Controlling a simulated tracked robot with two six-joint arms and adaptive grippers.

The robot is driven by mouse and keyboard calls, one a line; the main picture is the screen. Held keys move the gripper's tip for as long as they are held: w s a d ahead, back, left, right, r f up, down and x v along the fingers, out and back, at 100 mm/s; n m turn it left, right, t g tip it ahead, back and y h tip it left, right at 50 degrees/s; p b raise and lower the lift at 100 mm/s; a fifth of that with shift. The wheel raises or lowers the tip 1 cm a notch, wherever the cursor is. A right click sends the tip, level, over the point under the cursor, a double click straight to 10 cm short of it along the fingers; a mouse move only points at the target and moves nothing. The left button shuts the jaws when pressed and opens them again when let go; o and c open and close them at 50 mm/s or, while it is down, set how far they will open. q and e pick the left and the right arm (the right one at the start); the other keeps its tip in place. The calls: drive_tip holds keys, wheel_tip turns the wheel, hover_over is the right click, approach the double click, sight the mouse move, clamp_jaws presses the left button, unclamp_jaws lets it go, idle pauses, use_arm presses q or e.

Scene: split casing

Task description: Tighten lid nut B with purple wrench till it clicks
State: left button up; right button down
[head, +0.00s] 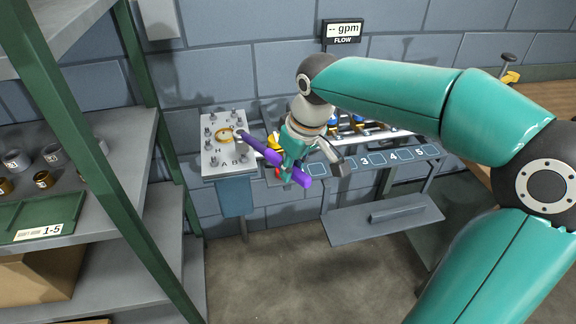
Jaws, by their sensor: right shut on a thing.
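The purple wrench (268,153) is held by my right gripper (292,162), which is shut on it. The wrench slants from its thick purple end at lower right to its head at upper left. Its head is over the right side of the grey lid (222,173); I cannot tell whether it sits on a nut. The lid has a yellow ring in its middle and several upright studs with nuts around its rim. Small letters A and B show near its front edge; lid nut B (243,159) seems to be at the front right corner. My left gripper is out of view.
A bench with numbered squares (391,157) is at the right, partly behind my arm. A green-framed shelf (130,215) with metal rings and a green tray (42,220) stands left. The floor in front is clear.

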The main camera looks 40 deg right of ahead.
sight(292, 179)
drive_tip(key=shift+f, duration=0.1)
idle(0.4)
drive_tip(key=shift+f+b, duration=1.4)
drive_tip(key=shift+f, duration=0.1)
drive_tip(key=w+a+m+h, duration=0.1)
drive_tip(key=a+m, duration=0.3)
drive_tip(key=a, duration=0.2)
drive_tip(key=shift+w, duration=0.2)
idle(0.4)
